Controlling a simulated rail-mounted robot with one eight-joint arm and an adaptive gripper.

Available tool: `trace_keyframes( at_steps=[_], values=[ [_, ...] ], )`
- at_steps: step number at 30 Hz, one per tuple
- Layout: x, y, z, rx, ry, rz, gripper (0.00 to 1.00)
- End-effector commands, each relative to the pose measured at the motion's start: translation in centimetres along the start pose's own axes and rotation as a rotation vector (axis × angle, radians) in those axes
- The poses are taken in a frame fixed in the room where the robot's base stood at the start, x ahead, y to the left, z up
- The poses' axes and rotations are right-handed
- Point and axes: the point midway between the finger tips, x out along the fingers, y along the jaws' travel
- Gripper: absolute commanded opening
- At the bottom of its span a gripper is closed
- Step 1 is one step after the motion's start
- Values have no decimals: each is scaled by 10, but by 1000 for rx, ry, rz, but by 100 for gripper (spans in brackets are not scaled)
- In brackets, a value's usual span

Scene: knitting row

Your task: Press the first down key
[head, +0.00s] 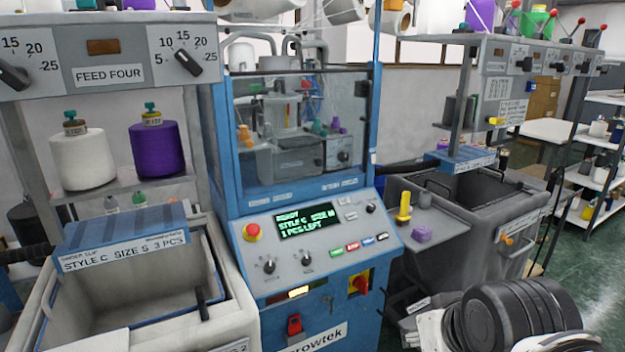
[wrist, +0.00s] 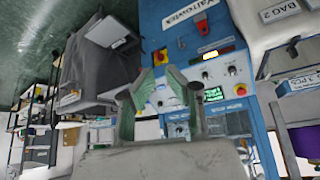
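The blue knitting machine's control panel (head: 315,240) faces me in the middle of the head view. Its display (head: 307,224) reads READY, STYLE C, SIZE M, 1 PCS LEFT. The panel also shows, turned over, in the wrist view (wrist: 222,80). My gripper (wrist: 166,92) is open and empty in the wrist view, apart from the panel; its fingers are outside the head view.
A red stop button (head: 252,231), two black knobs (head: 288,263) and a red rotary switch (head: 360,284) sit around the keys. A shelf with a yellow tool (head: 404,207) juts out right of the panel. Grey bins stand left (head: 185,262) and right (head: 455,220).

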Motion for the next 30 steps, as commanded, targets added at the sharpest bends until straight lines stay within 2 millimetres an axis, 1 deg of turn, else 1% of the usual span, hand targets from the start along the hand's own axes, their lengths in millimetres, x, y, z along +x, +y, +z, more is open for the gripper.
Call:
trace_keyframes(
  at_steps=[1,2,5,14,23,30],
  values=[
    [-1,0,-6,10,-1,-2,5],
    [-1,0,-10,19,-1,-4,1],
    [-2,-1,-29,62,-4,-12,0],
    [5,-3,-102,238,-15,-44,0],
    [26,-3,-173,415,-31,-77,0],
    [52,0,-227,558,-47,-102,0]
  ],
)
